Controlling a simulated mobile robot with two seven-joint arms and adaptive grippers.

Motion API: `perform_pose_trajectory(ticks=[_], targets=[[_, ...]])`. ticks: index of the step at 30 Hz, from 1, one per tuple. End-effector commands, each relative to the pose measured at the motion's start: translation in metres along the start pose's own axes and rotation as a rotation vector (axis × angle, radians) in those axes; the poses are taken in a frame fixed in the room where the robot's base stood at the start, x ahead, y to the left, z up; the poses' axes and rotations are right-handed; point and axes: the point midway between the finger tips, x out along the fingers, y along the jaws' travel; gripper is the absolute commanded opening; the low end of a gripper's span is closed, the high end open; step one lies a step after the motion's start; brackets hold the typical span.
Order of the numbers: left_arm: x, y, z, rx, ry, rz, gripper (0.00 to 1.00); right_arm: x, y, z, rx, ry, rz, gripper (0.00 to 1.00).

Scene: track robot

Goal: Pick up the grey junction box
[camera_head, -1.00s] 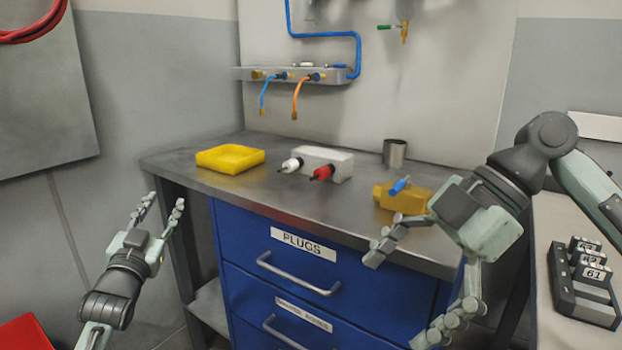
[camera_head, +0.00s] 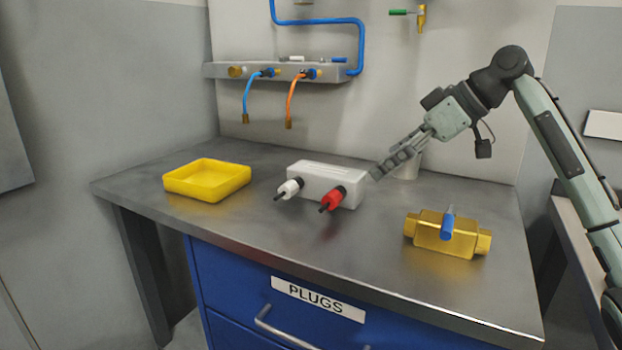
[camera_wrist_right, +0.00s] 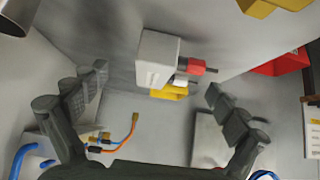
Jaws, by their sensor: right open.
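The pale grey junction box (camera_head: 326,184) lies on the metal bench top, with a white plug (camera_head: 289,188) and a red plug (camera_head: 333,199) on its front. My right gripper (camera_head: 385,168) is just right of the box and slightly above its level, fingers pointing at it. In the right wrist view, the open right gripper (camera_wrist_right: 156,84) has its fingers spread, and the box (camera_wrist_right: 157,58) shows beyond the gap between the tips. I see no contact. The red plug (camera_wrist_right: 196,67) also shows there. My left gripper is out of view.
A yellow tray (camera_head: 207,181) stands left of the box. A brass valve with a blue handle (camera_head: 447,235) lies front right. A metal cup (camera_head: 407,167) stands behind my right gripper. Hoses (camera_head: 291,100) hang from a wall manifold (camera_head: 286,71). The bench's front middle is clear.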

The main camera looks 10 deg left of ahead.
Motion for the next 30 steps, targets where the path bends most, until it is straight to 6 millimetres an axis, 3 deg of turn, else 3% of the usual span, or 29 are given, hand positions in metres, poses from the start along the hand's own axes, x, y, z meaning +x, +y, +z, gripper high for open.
perform_pose_trajectory(ticks=[15, 24, 30], targets=[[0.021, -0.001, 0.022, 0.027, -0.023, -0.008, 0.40, 0.067, -0.005, 0.003, -0.002, -0.002, -0.004, 0.97], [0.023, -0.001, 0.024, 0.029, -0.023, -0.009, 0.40, 0.074, -0.004, 0.004, -0.003, -0.002, -0.002, 0.97], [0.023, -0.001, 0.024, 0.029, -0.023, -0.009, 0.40, 0.074, -0.004, 0.004, -0.003, -0.002, -0.002, 0.75]])
